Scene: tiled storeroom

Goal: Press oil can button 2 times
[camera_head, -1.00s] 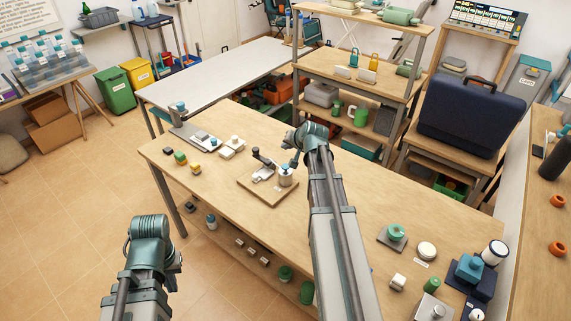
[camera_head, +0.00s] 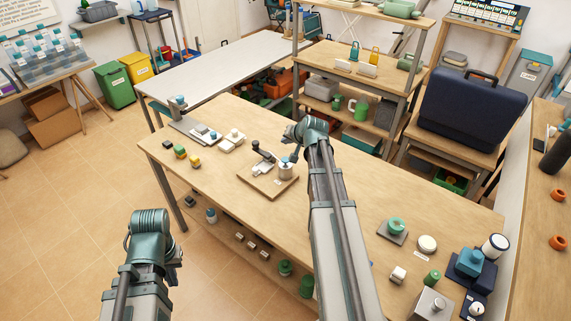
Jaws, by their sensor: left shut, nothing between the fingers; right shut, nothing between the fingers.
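A dark-handled metal device (camera_head: 262,160) stands beside the can on the same board. Small blocks (camera_head: 181,152) and white pieces (camera_head: 231,141) lie farther left. A green ring on a plate (camera_head: 396,226) and other parts stand at the right.

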